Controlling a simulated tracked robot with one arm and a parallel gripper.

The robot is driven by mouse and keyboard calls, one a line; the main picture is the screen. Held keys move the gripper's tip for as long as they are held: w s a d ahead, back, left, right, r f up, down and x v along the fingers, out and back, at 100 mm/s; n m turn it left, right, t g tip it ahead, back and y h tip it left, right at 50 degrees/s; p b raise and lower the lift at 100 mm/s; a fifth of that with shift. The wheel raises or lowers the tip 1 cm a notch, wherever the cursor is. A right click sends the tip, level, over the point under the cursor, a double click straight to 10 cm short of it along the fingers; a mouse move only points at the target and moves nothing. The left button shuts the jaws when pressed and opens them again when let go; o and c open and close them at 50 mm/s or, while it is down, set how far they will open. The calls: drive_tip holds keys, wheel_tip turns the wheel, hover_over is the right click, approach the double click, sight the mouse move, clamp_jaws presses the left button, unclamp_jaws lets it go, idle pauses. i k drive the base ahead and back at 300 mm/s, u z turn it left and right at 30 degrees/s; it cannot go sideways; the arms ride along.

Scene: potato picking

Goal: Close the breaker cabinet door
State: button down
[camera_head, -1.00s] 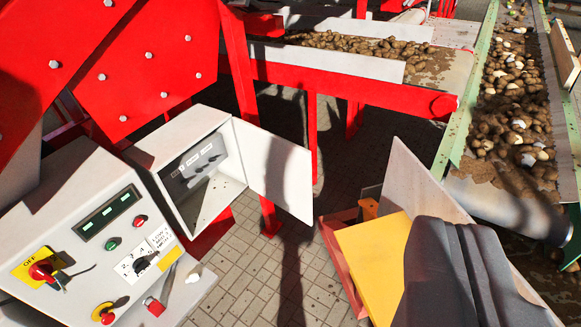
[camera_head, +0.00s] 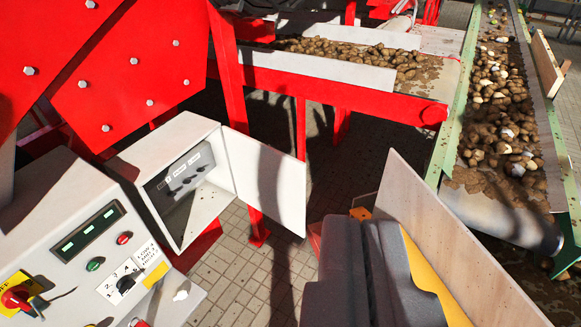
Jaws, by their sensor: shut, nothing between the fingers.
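The breaker cabinet (camera_head: 140,160) is a white box at the left, with a row of dark breakers (camera_head: 190,173) visible inside. Its white door (camera_head: 262,180) stands open, hinged on the cabinet's right side and swung out to the right. A shadow falls across the door. My gripper (camera_head: 365,224) is the dark grey shape at the lower centre right, seen from behind. It is shut and empty. In the picture it lies right of and below the door's free edge, with a visible gap. Its far side is hidden.
A control panel (camera_head: 60,210) with knobs and a display stands at the lower left. A pale board (camera_head: 440,235) and a yellow piece (camera_head: 430,275) lie close right of my gripper. Red frames (camera_head: 340,94) and a potato conveyor (camera_head: 500,120) stand behind. Paved floor shows below the door.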

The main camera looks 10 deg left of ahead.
sight(274, 183)
drive_tip(key=i, duration=0.9)
drive_tip(key=z, duration=0.05)
